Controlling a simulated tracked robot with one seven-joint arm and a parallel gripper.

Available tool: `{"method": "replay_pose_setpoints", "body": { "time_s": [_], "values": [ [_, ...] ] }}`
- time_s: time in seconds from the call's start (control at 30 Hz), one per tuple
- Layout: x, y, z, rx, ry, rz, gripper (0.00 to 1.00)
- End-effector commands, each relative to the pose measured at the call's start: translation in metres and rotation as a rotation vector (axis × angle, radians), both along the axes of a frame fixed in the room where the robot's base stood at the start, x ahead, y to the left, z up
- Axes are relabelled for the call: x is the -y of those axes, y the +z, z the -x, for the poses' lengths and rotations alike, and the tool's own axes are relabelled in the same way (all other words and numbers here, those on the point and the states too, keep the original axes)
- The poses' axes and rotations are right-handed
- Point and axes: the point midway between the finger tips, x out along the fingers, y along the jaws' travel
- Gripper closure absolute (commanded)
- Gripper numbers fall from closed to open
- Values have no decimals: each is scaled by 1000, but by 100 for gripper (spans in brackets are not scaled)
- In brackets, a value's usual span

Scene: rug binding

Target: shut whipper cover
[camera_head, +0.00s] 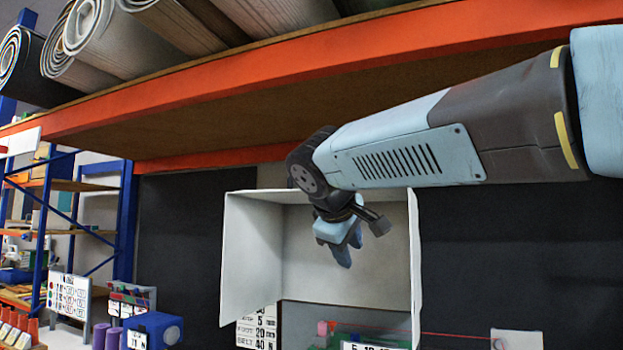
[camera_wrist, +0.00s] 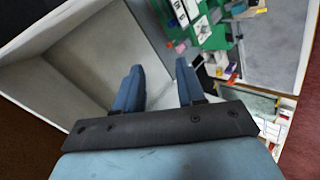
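The whipper cover (camera_head: 250,262) is a pale grey, box-like shell standing raised and open in the middle of the head view, its hollow inside facing me. Its inner walls fill the left of the wrist view (camera_wrist: 105,62). My gripper (camera_head: 343,250) hangs in front of the cover's hollow in the head view, fingers pointing down. In the wrist view the two blue fingers (camera_wrist: 157,75) stand apart with nothing between them. I cannot tell whether a finger touches the cover. Under the cover, green machine parts (camera_wrist: 212,45) show at the upper right.
An orange-edged shelf (camera_head: 230,92) with rolled rugs (camera_head: 130,45) runs above my arm. A blue box (camera_head: 155,330) and purple cylinders (camera_head: 106,338) stand at lower left. A blue rack (camera_head: 128,220) is at far left. Dark panels flank the cover.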

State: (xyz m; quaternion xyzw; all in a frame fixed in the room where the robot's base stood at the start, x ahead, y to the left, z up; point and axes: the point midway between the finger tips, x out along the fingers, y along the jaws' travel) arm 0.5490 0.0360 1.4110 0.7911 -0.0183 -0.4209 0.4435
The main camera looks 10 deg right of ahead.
Motion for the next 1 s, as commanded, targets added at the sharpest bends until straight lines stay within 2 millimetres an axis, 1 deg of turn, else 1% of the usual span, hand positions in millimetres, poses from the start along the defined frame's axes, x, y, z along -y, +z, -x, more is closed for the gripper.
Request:
{"method": "replay_pose_setpoints", "body": {
  "time_s": [0.03, 0.07, 0.1, 0.17, 0.2, 0.3, 0.43, 0.53, 0.63, 0.77, 0.87, 1.0],
  "values": [
    [-12, 22, -15, 19, 30, 59, 61],
    [-18, 35, -22, 32, 43, 96, 61],
    [-26, 53, -32, 51, 61, 147, 61],
    [-39, 80, -45, 81, 83, 218, 61],
    [-48, 97, -53, 101, 94, 264, 61],
    [-69, 136, -68, 152, 115, 360, 61],
    [-90, 174, -80, 203, 123, 449, 61],
    [-98, 190, -84, 227, 123, 486, 61],
    [-101, 197, -86, 237, 121, 503, 61],
    [-97, 196, -93, 237, 120, 506, 61],
    [-90, 192, -103, 236, 120, 506, 61],
    [-77, 187, -123, 236, 120, 505, 61]
  ]
}}
